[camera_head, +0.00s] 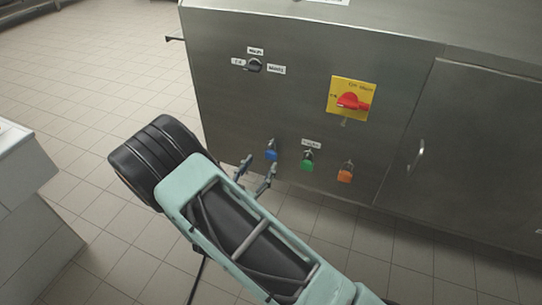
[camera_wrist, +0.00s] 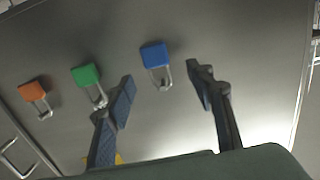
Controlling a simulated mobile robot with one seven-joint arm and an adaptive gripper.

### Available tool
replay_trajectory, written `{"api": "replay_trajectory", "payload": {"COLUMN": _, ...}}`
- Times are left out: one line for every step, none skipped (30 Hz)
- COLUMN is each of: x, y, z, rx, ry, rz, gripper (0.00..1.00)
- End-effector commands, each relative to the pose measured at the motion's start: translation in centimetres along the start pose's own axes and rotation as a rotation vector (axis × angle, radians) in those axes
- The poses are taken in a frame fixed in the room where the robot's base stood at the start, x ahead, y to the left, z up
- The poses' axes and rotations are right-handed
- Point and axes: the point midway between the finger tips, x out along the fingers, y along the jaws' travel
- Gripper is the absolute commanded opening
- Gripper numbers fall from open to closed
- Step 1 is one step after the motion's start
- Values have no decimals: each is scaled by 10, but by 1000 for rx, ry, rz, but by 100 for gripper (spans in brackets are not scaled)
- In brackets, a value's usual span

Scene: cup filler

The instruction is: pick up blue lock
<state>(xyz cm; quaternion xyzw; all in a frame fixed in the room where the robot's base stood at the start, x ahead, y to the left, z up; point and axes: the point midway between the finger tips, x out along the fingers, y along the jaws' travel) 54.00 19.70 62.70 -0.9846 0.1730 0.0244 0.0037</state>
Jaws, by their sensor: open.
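The blue lock (camera_head: 271,154) hangs on the front of the steel cabinet, leftmost in a row of three padlocks. In the wrist view the blue lock (camera_wrist: 154,55) appears upside down, with its metal shackle below the body, and lies between the two fingers in the picture. My gripper (camera_head: 258,172) is open and empty, just below and left of the blue lock in the head view. Its spread fingers also show in the wrist view (camera_wrist: 163,86). I cannot tell the exact gap between fingers and lock; no contact is visible.
A green lock (camera_head: 307,161) and an orange lock (camera_head: 345,173) hang to the right of the blue one. The steel cabinet (camera_head: 225,110) carries a black rotary switch (camera_head: 254,66) and a red switch (camera_head: 351,102) on a yellow plate. A white counter (camera_head: 25,165) stands at left.

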Motion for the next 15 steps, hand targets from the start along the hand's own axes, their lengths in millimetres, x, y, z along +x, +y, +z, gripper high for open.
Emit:
{"api": "replay_trajectory", "payload": {"x": 3, "y": 0, "z": 0, "rx": 0, "ry": 1, "rz": 1, "gripper": 49}}
{"api": "replay_trajectory", "payload": {"x": 4, "y": 1, "z": 0, "rx": 1, "ry": 1, "rz": 2, "gripper": 49}}
{"api": "replay_trajectory", "payload": {"x": 7, "y": 1, "z": 0, "rx": 1, "ry": 1, "rz": 2, "gripper": 49}}
{"api": "replay_trajectory", "payload": {"x": 9, "y": 2, "z": 0, "rx": 1, "ry": 1, "rz": 3, "gripper": 49}}
{"api": "replay_trajectory", "payload": {"x": 12, "y": 2, "z": 1, "rx": 1, "ry": 1, "rz": 3, "gripper": 49}}
{"api": "replay_trajectory", "payload": {"x": 17, "y": 3, "z": 2, "rx": 1, "ry": 0, "rz": 2, "gripper": 49}}
{"api": "replay_trajectory", "payload": {"x": 21, "y": 4, "z": 2, "rx": 1, "ry": 0, "rz": 2, "gripper": 49}}
{"api": "replay_trajectory", "payload": {"x": 26, "y": 4, "z": 2, "rx": 2, "ry": 1, "rz": 3, "gripper": 49}}
{"api": "replay_trajectory", "payload": {"x": 32, "y": 6, "z": 2, "rx": 1, "ry": 2, "rz": 3, "gripper": 49}}
{"api": "replay_trajectory", "payload": {"x": 37, "y": 6, "z": 2, "rx": 2, "ry": 1, "rz": 3, "gripper": 49}}
{"api": "replay_trajectory", "payload": {"x": 42, "y": 6, "z": 2, "rx": 2, "ry": 0, "rz": 3, "gripper": 49}}
{"api": "replay_trajectory", "payload": {"x": 47, "y": 5, "z": 2, "rx": 3, "ry": 1, "rz": 2, "gripper": 49}}
{"api": "replay_trajectory", "payload": {"x": 50, "y": 5, "z": 1, "rx": 2, "ry": 1, "rz": 2, "gripper": 49}}
{"api": "replay_trajectory", "payload": {"x": 52, "y": 5, "z": 1, "rx": 2, "ry": 1, "rz": 1, "gripper": 49}}
{"api": "replay_trajectory", "payload": {"x": 54, "y": 5, "z": 1, "rx": 2, "ry": 0, "rz": 1, "gripper": 49}}
